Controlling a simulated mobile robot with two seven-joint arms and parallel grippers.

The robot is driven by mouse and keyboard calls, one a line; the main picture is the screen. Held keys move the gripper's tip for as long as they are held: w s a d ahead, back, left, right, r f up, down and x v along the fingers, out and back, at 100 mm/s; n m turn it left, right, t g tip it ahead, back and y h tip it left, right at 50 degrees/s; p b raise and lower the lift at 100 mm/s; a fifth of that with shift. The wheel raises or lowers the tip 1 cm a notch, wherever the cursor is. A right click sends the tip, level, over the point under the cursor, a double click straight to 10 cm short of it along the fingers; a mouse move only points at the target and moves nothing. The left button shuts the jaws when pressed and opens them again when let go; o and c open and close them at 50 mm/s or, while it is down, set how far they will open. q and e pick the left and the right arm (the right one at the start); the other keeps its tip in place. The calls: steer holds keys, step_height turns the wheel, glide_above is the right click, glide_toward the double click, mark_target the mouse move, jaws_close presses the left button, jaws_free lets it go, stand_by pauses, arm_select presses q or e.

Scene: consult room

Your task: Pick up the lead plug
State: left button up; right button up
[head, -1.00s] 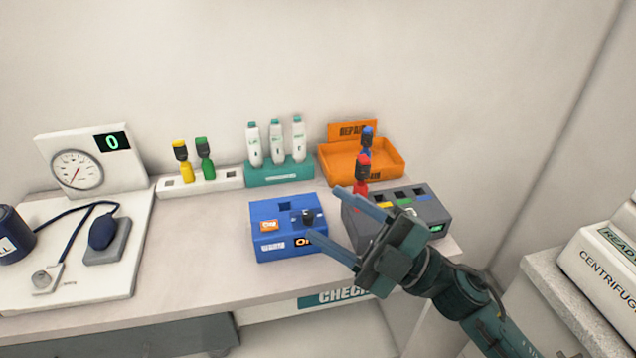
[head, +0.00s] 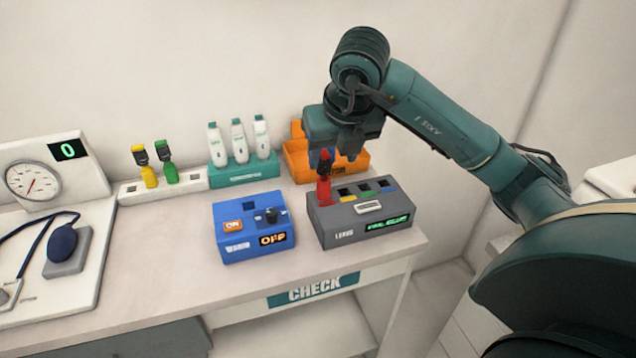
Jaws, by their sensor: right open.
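A red lead plug (head: 324,190) with a dark band stands upright at the left end of the grey tester box (head: 345,232), apparently in its leftmost socket. Yellow, green and blue marked sockets beside it look empty. My right gripper (head: 328,152) points down directly over the red plug, around or just above its top. Its jaws are open, but the fingers are mostly hidden, so contact cannot be told. A yellow plug (head: 148,174) and a green plug (head: 169,172) stand in a white rack (head: 193,182). My left gripper is out of view.
An orange repair tray (head: 297,158) sits behind the grey box, partly hidden by my gripper. A blue box (head: 238,243) reading OFF stands left of it. White bottles (head: 240,142) stand in a teal rack (head: 231,178). A gauge (head: 35,180) is at far left.

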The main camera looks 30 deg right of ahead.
mark_target(327, 172)
steer(key=shift+w+p+x, duration=0.2)
steer(key=shift+p+x, duration=0.25)
steer(key=shift+x, duration=1.85)
steer(key=shift+w+p+x, duration=0.15)
steer(key=shift+p+x, duration=0.25)
steer(key=shift+x, duration=1.85)
steer(key=shift+d+r, duration=0.1)
steer(key=shift+r, duration=0.05)
steer(key=c, duration=1)
